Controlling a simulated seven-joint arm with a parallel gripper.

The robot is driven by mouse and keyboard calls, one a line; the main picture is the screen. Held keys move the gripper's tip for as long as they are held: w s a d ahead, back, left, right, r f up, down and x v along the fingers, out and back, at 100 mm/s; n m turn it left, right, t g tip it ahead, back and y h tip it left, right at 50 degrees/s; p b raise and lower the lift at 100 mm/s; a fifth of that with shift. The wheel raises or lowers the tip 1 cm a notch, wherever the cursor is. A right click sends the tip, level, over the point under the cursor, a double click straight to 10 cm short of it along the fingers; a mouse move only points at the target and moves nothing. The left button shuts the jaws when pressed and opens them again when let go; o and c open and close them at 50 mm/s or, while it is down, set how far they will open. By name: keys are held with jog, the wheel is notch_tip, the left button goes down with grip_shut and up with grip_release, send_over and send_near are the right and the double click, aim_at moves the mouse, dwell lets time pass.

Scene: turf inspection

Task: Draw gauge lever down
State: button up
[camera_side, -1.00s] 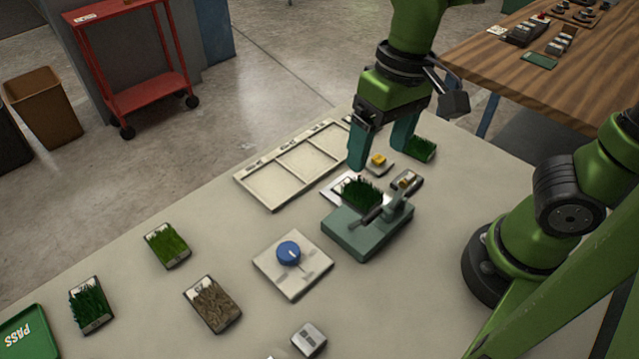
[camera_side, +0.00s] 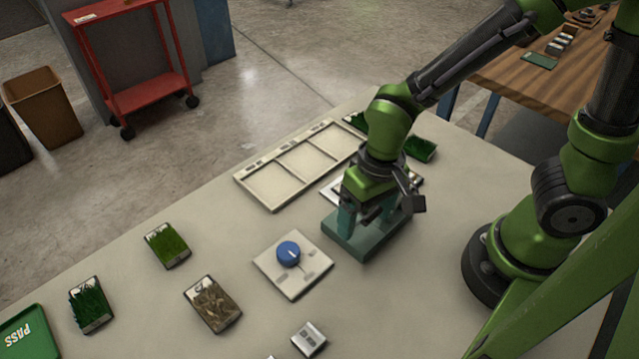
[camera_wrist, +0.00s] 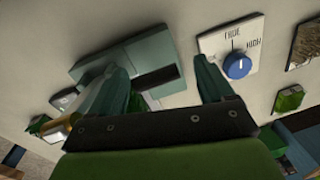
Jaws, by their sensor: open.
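The gauge is a teal block (camera_side: 362,243) on the grey table, also in the wrist view (camera_wrist: 125,58). My gripper (camera_side: 368,220) is low over it, fingers pointing down and spread apart. In the wrist view my gripper (camera_wrist: 160,66) has one finger over the block and the other near its edge by the dial plate. A dark bar (camera_wrist: 158,77) shows between the fingers; it may be the lever's handle, but I cannot tell whether a finger touches it. In the side view my gripper hides the lever and the turf piece by the gauge.
A white plate with a blue knob (camera_side: 288,253) lies just left of the gauge. An empty sectioned tray (camera_side: 272,188) lies behind. Several turf samples, one of them (camera_side: 167,246), and a green PASS tray (camera_side: 22,335) are at left.

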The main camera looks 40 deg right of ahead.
jog(key=shift+f, duration=0.65)
jog(key=shift+a+r, duration=0.1)
jog(key=shift+a, duration=0.05)
jog(key=c, duration=1.4)
